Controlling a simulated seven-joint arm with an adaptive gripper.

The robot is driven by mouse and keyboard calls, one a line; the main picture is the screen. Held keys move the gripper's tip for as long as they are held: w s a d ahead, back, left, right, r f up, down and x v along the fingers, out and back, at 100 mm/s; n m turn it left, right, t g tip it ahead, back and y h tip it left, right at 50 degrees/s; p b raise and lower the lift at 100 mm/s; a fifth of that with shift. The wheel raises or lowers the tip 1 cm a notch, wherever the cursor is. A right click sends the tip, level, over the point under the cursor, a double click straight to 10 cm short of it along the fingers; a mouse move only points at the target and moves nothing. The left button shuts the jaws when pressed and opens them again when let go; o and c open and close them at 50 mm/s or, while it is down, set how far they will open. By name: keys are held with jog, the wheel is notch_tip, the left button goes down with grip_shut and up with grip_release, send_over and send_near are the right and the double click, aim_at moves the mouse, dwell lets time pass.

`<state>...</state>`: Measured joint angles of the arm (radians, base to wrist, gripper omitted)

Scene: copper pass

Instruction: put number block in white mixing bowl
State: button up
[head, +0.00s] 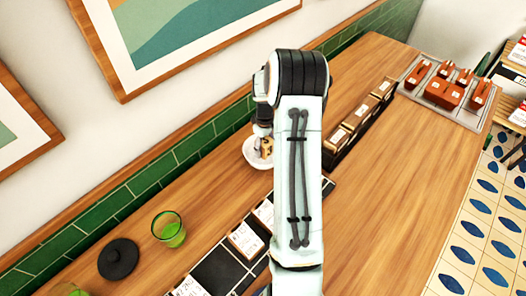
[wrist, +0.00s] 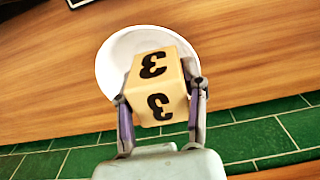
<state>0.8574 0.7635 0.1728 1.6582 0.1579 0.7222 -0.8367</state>
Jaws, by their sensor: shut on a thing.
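The number block (wrist: 157,87) is a pale yellow cube with a black 3 on each of its two visible faces. My gripper (wrist: 161,92) is shut on it, with one finger on each side. The white mixing bowl (wrist: 115,60) lies behind the block in the wrist view, and the block covers much of it. In the head view the bowl (head: 254,162) shows partly beside my arm near the green tiled wall. A bit of the block (head: 267,148) shows over the bowl there. Whether the block touches the bowl cannot be told.
A green glass (head: 169,230) and a dark round lid (head: 118,259) stand left of the bowl. A dark rack of cards (head: 240,245) lies in front. A dark box of wooden items (head: 360,120) and a grey tray (head: 468,112) stand to the right.

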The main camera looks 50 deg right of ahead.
jog(key=f, duration=0.1)
jog(key=w+d+f, duration=0.2)
jog(key=shift+f, duration=0.2)
jog(key=shift+w+f, duration=0.1)
jog(key=shift+f, duration=1.5)
jog(key=shift+f, duration=0.1)
jog(key=o, duration=1.1)
jog(key=shift+o, duration=0.2)
